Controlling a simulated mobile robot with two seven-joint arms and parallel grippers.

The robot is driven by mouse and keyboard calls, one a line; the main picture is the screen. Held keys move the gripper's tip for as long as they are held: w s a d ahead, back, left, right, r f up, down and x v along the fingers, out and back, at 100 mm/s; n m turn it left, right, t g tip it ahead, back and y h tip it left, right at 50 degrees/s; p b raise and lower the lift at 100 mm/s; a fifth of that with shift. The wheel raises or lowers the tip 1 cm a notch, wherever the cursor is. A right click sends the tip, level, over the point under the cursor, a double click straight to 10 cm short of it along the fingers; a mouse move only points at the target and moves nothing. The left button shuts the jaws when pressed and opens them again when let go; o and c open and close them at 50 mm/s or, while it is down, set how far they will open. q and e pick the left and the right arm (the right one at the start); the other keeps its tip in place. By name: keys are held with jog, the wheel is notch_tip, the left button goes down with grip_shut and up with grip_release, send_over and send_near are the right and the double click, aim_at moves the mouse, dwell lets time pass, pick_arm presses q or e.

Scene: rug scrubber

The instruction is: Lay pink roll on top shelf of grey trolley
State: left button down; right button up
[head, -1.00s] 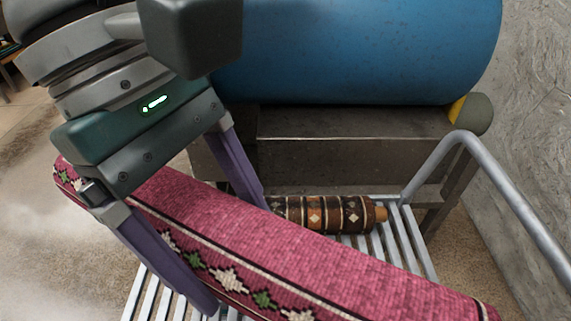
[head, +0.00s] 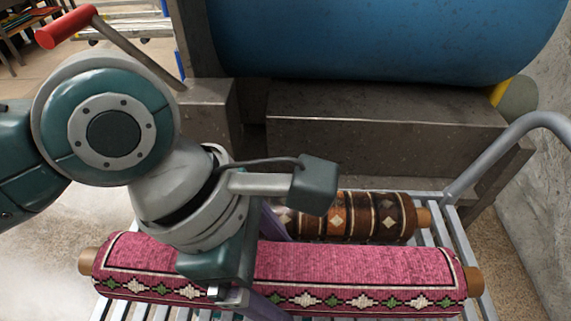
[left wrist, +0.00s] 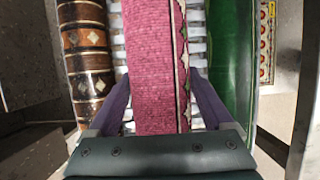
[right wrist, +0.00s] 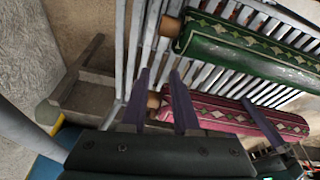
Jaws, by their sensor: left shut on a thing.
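The pink roll (head: 360,275), with a white and green diamond border and brown core ends, lies lengthwise over the slatted top shelf of the grey trolley (head: 440,235). I cannot tell whether it touches the slats. My left gripper (head: 265,262) is around its middle from above; its purple fingers are on both sides of the roll in the left wrist view (left wrist: 160,95), shut on it. The pink roll (right wrist: 215,107) also shows in the right wrist view, its core end near my right gripper (right wrist: 160,75). The right gripper's fingers are apart and empty; it is not in the head view.
A brown patterned roll (head: 360,215) lies behind the pink one. A green roll (right wrist: 250,45) lies on its other side. The trolley's tubular handle (head: 500,145) rises at the right. A blue cylinder (head: 380,40) on a metal stand is behind.

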pick_arm(q)
notch_tip(320, 180, down, 6)
jog(key=shift+w+r+b, duration=0.1)
jog(key=shift+b, duration=1)
grip_release()
